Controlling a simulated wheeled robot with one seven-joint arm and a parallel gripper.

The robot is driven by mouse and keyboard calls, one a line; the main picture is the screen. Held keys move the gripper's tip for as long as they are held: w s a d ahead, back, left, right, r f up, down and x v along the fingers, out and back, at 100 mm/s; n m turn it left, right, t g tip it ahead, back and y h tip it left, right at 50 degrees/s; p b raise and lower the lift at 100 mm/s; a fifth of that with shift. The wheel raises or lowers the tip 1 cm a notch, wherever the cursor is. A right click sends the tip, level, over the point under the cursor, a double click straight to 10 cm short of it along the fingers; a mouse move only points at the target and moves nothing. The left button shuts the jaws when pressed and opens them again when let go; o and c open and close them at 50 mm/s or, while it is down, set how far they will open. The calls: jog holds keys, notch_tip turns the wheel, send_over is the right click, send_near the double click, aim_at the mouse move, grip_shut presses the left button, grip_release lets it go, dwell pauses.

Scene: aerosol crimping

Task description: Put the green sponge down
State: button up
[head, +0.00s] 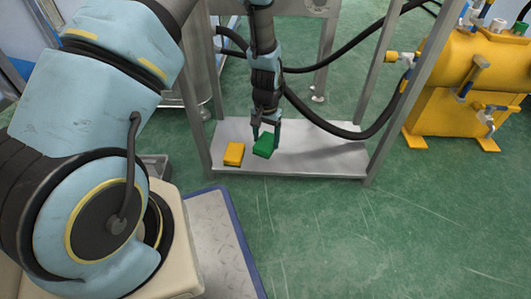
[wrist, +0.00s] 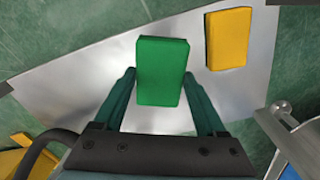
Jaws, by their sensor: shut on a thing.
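The green sponge (head: 265,146) is a small block between the fingers of my gripper (head: 266,135), low over a metal shelf (head: 320,158) in the head view. In the wrist view the green sponge (wrist: 162,72) lies between the two dark green fingertips of my gripper (wrist: 160,82), with the bare metal shelf (wrist: 90,85) behind it. The gripper is shut on the sponge. It looks slightly tilted in the head view. I cannot tell whether its underside touches the shelf.
A yellow sponge (head: 234,153) lies on the shelf just left of the green one; it also shows in the wrist view (wrist: 228,38). The shelf's right part is clear. Metal legs (head: 412,92) frame the shelf, and a black hose (head: 335,130) hangs behind. A yellow tank (head: 465,75) stands at right.

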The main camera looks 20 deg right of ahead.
aim_at(266, 149)
jog(key=shift+f+b, duration=1.25)
jog(key=shift+f, duration=1.35)
jog(key=shift+f, duration=0.15)
jog(key=o, duration=1.1)
jog(key=shift+o, duration=0.2)
notch_tip(266, 149, up, 12)
jog(key=p, duration=0.6)
jog(key=shift+p, duration=0.3)
